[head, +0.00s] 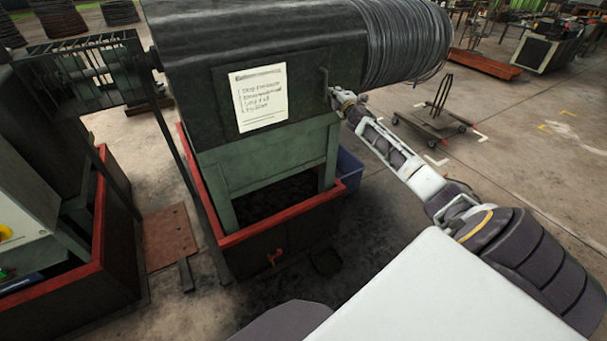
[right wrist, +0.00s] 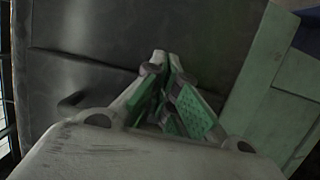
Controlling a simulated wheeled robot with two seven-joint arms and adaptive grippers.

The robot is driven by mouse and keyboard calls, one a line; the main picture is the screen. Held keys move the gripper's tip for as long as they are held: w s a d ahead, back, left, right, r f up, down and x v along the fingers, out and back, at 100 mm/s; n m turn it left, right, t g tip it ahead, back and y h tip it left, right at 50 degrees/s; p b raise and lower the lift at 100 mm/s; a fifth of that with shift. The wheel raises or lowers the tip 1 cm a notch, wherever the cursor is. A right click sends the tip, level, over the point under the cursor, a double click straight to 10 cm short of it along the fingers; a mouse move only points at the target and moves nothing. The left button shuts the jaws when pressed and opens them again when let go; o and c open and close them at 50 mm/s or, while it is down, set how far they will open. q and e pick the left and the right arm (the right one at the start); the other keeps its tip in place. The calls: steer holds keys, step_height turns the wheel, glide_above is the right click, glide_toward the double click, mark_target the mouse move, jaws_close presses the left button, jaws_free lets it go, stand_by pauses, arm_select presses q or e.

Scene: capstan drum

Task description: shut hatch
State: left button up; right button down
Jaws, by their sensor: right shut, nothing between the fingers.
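The hatch (head: 306,88) is a dark panel on the front of the dark drum housing, with a white paper notice (head: 259,97) on it. It looks about flush with the housing; any small gap is too small to tell. Its bar handle (head: 323,80) is near its right edge. My right gripper (head: 335,94) is at the hatch's right edge, just right of and below the handle. In the right wrist view its fingers (right wrist: 166,62) are together and empty against the dark surface; whether they touch it is unclear. A short dark handle (right wrist: 72,102) shows to their left. My left gripper is not in view.
Coiled wire (head: 405,40) wraps the drum on the right. A green frame (head: 265,160) stands below the housing in a red-rimmed bin (head: 285,225). A blue crate (head: 349,168) is behind it. A wheeled trolley (head: 432,120) stands on open floor at right.

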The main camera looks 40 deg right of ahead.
steer(key=shift+w+d, duration=0.2)
steer(key=shift+w, duration=0.15)
steer(key=shift+r, duration=0.4)
steer(key=shift+w+r, duration=0.1)
steer(key=shift+r, duration=0.1)
steer(key=shift+f, duration=0.1)
